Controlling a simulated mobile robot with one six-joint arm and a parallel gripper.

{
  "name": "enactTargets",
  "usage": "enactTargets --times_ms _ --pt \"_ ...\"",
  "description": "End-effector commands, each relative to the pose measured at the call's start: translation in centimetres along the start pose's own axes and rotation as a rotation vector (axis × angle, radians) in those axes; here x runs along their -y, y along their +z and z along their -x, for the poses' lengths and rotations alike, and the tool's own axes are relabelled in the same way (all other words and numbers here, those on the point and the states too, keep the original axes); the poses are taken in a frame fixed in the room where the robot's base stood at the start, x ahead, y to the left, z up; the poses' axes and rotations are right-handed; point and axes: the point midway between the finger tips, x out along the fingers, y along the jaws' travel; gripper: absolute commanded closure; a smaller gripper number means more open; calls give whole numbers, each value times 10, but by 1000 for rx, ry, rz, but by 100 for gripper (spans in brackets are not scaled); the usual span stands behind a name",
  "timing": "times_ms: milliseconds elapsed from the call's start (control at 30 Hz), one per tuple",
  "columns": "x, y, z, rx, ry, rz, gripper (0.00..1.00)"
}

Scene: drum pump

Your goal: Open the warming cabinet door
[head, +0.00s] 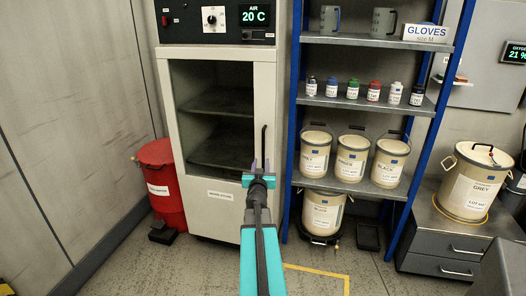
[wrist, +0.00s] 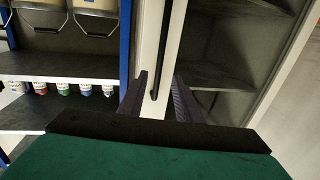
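The warming cabinet (head: 172,120) stands left of centre in the head view, with a control panel on top reading AIR 20 C. Its white-framed door (head: 222,189) with a dark glass pane looks closed. The black vertical bar handle (head: 263,143) is on the door's right edge; it also shows in the wrist view (wrist: 167,48). My gripper (head: 260,165) is at the handle's lower end. In the wrist view my gripper (wrist: 158,84) is open, with one finger on each side of the handle and gaps between. Contact with the handle cannot be told.
A blue-framed shelf rack (head: 293,115) with pails and small bottles stands close to the right of the cabinet. A red bin (head: 163,182) stands on the floor at the left. A grey drawer unit (head: 440,240) with a pail is at the right. Floor in front of the cabinet is clear.

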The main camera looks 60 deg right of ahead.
Motion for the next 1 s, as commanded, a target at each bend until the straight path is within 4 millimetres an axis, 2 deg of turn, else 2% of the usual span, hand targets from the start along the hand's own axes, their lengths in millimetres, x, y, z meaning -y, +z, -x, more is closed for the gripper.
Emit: enactTargets --times_ms 1000 --pt "-1 0 -88 0 1 0 69"
